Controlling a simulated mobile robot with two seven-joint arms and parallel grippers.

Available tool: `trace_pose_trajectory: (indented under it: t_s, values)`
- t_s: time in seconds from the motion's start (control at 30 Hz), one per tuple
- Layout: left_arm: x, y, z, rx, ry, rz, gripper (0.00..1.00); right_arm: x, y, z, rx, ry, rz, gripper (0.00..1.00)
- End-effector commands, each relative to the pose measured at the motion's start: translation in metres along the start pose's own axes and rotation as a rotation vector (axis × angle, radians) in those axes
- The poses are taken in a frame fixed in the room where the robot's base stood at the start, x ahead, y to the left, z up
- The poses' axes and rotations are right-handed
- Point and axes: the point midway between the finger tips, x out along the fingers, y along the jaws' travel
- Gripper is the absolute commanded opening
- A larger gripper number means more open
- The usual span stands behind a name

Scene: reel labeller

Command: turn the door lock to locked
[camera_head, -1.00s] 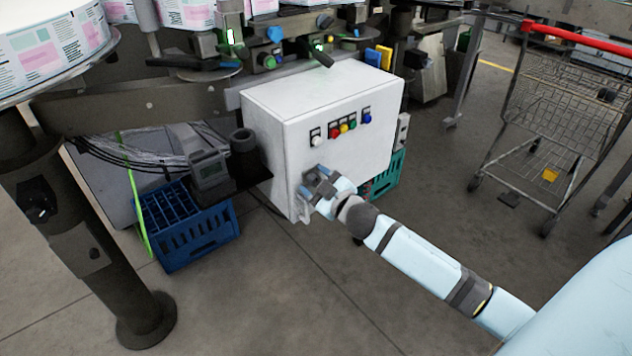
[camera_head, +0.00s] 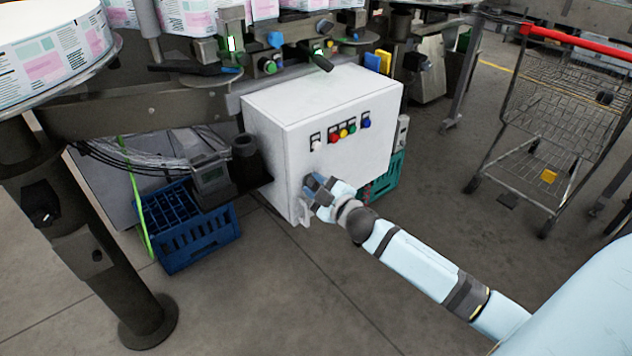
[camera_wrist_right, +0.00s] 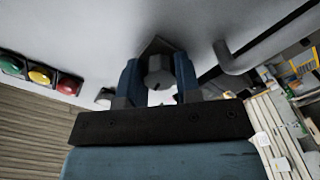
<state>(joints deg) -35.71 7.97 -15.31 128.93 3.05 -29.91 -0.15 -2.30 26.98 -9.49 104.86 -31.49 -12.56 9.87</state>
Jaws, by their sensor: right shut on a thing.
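The white control cabinet (camera_head: 345,150) stands in the middle of the head view with its door facing me. My right gripper (camera_head: 315,187) is at the lower left of the door. In the right wrist view, my right gripper (camera_wrist_right: 160,85) has its two blue fingers on either side of a round grey door lock (camera_wrist_right: 159,72) with a dark mark on its rim. The fingers are shut on the lock. In the head view the gripper hides the lock. My left gripper is not in view.
Several coloured buttons (camera_head: 343,133) sit on the door above my gripper. A bent handle (camera_wrist_right: 235,60) stands beside the lock. A blue crate (camera_head: 190,230) is on the floor at left, and a wire cart (camera_head: 560,120) at right. The floor in front is clear.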

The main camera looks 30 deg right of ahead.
Motion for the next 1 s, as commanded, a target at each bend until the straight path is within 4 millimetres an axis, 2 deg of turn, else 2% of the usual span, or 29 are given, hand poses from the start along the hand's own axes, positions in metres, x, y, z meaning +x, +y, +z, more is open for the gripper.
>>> trace_pose_trajectory:
  t_s: [0.37,1.0]
  values:
    - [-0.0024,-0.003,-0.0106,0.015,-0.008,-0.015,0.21,0.0,0.0009,-0.0015,-0.356,0.0,-0.001,0.08]
    - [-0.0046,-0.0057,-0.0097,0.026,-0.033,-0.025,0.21,0.0001,-0.0002,-0.0007,-0.962,0.001,0.0,0.08]
